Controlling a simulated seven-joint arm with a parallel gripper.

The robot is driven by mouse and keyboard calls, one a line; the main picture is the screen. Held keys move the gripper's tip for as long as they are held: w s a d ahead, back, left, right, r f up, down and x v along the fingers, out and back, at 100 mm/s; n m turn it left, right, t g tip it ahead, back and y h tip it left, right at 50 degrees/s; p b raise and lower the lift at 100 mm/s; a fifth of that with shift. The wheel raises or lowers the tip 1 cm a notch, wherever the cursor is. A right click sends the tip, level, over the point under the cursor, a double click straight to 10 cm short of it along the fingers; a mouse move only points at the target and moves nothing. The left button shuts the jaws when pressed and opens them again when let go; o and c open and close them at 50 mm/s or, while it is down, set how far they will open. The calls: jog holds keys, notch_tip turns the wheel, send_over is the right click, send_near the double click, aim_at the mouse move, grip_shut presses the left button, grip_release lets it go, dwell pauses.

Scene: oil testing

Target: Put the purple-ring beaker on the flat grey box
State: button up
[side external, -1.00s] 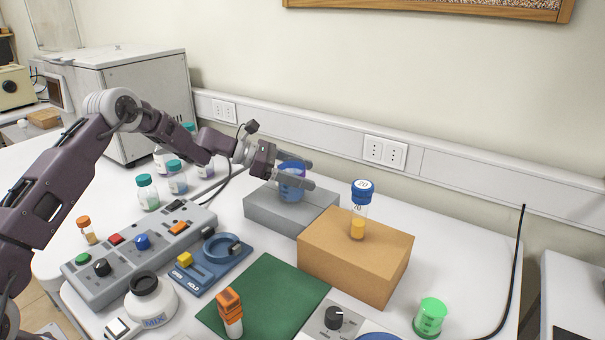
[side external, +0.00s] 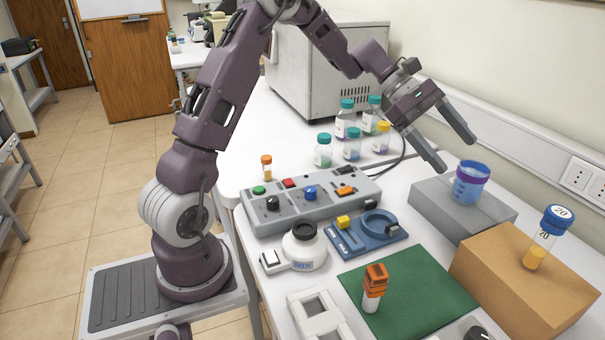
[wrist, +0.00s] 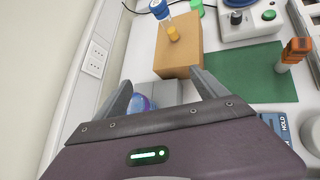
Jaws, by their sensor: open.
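The purple-ring beaker (side external: 470,184), holding blue liquid, stands upright on the flat grey box (side external: 432,206). In the wrist view the beaker (wrist: 140,103) shows partly, between the fingers and partly cut off by my gripper's body; the grey box (wrist: 168,91) is behind it. My gripper (side external: 458,153) is open and empty, above and to the left of the beaker in the side view. Its fingers are apart from the beaker.
A tan box (side external: 520,285) with a blue-capped vial (side external: 548,236) stands beside the grey box. A grey control panel (side external: 310,203), blue fixture (side external: 366,235) and several teal-capped bottles lie left. The wall is close behind.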

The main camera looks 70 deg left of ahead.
jog(key=s+d+r+m+g+y, duration=0.1)
jog(key=s+d+r+m+y, duration=0.2)
jog(key=s, duration=0.4)
jog(key=s+d+r+m+g, duration=0.1)
jog(key=s+d+r+m, duration=0.15)
jog(key=s+m, duration=0.35)
jog(key=s+a+f+m+t+y, duration=0.1)
jog(key=s+m+y, duration=0.2)
jog(key=s, duration=0.8)
jog(key=s+a+f+m+t+y, duration=0.1)
jog(key=s+a+f+m+y, duration=0.1)
jog(key=s+m, duration=0.5)
jog(key=s+y, duration=0.1)
jog(key=s, duration=0.2)
jog(key=shift+s+a+t+y, duration=0.15)
jog(key=shift+s+t+y, duration=0.15)
jog(key=shift+s, duration=0.05)
